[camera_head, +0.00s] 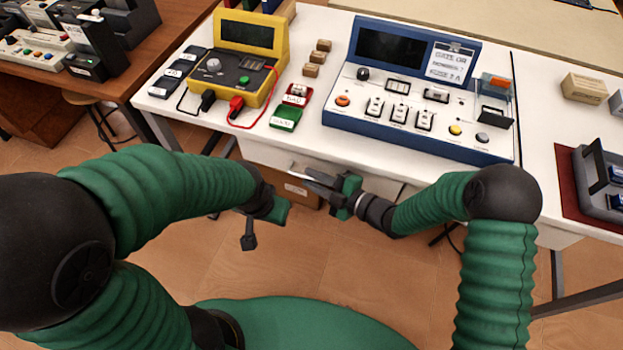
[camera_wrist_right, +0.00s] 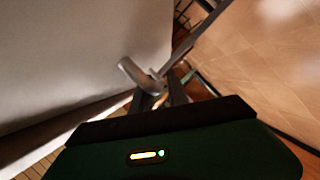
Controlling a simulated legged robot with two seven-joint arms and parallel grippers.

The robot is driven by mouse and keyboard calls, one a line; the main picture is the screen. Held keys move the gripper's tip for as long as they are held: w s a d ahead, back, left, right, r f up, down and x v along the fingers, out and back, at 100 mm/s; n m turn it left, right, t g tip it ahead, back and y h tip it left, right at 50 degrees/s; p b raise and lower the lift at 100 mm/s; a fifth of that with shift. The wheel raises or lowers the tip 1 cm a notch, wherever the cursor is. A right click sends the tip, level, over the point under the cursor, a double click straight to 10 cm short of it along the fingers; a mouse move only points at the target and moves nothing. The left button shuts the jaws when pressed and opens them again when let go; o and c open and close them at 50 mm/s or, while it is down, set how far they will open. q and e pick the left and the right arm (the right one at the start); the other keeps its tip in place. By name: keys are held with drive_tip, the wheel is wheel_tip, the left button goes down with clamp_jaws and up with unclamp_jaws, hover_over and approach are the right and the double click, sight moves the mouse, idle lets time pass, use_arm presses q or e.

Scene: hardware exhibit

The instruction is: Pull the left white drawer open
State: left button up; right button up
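The left white drawer (camera_head: 262,154) is under the front edge of the white table; my arms partly cover its front. In the right wrist view its pale front (camera_wrist_right: 70,50) fills the left side, with a grey metal handle (camera_wrist_right: 134,73) sticking out. My right gripper (camera_head: 309,181) is at the handle, fingers pointing left. The wrist view shows its two dark fingers (camera_wrist_right: 158,97) apart, with the handle's end at the gap between them. I cannot tell whether they touch it. My left gripper (camera_head: 250,228) hangs lower left, apart from the drawer; its opening is unclear.
On the table stand a yellow meter (camera_head: 250,45), a blue-framed panel (camera_head: 410,90), small wooden blocks (camera_head: 311,70), and red and green labelled pieces (camera_head: 286,117). A cardboard box (camera_head: 300,190) is below the drawer. The floor (camera_head: 225,265) before the table is open.

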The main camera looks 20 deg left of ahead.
drive_tip(key=shift+w+a+f, duration=0.1)
drive_tip(key=shift+w+a, duration=0.05)
drive_tip(key=shift+a, duration=0.25)
drive_tip(key=shift+c, duration=0.2)
clamp_jaws()
drive_tip(key=shift+d, duration=0.1)
idle(0.9)
